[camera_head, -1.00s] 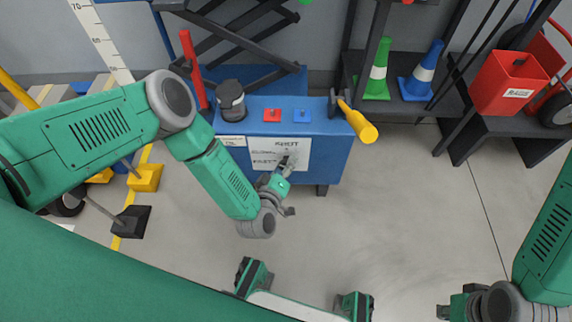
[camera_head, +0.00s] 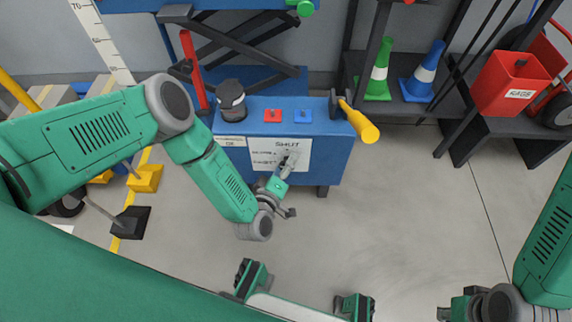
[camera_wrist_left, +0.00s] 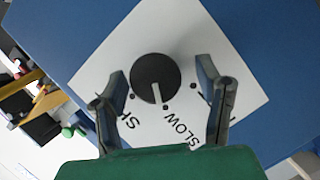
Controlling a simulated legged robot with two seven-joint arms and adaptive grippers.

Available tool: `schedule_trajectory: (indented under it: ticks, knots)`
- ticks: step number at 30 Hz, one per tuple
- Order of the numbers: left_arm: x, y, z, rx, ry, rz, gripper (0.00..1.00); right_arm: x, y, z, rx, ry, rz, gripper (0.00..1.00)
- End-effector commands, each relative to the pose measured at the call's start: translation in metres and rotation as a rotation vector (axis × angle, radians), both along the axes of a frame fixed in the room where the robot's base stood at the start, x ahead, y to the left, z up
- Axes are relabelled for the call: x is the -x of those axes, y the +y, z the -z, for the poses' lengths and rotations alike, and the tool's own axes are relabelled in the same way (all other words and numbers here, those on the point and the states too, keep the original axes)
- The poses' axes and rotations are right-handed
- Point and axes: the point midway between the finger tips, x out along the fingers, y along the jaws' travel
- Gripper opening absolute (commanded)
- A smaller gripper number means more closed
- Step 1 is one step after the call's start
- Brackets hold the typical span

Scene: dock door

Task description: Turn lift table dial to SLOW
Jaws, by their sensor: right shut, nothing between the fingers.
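The dial (camera_wrist_left: 155,78) is a dark round knob with a white pointer on a white label plate (camera_head: 262,150). In the left wrist view the pointer aims down, close to the dot beside the word SLOW (camera_wrist_left: 180,130). A word starting with SH is to its left; another label at right is mostly hidden by a finger. My left gripper (camera_wrist_left: 160,80) is open, with one finger on each side of the dial and visible gaps to it. In the head view the left gripper (camera_head: 286,165) hides the dial. My right gripper (camera_head: 452,307) is at the lower right, away from the panel.
The blue console (camera_head: 330,155) also carries a red button (camera_head: 272,115), a blue button (camera_head: 303,116), a black knob (camera_head: 231,98) and a yellow handle (camera_head: 360,124). A red lever (camera_head: 192,68) stands at its left. Grey floor at right is clear.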

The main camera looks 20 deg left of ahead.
Motion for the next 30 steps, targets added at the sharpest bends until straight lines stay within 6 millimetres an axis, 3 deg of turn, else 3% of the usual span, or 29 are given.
schedule_trajectory:
  ticks: [10, 22, 30]
  knots:
    - [0.008, -0.001, -0.002, 0.002, -0.001, 0.002, 0.59, 0.001, 0.000, -0.001, 0.000, -0.002, 0.000, 0.00]
    - [0.087, 0.005, -0.016, 0.001, 0.004, 0.002, 0.59, 0.001, 0.000, -0.001, 0.000, -0.003, 0.000, 0.00]
    - [0.115, 0.007, -0.022, 0.000, 0.002, 0.001, 0.59, 0.001, 0.000, -0.001, 0.000, -0.003, 0.000, 0.00]
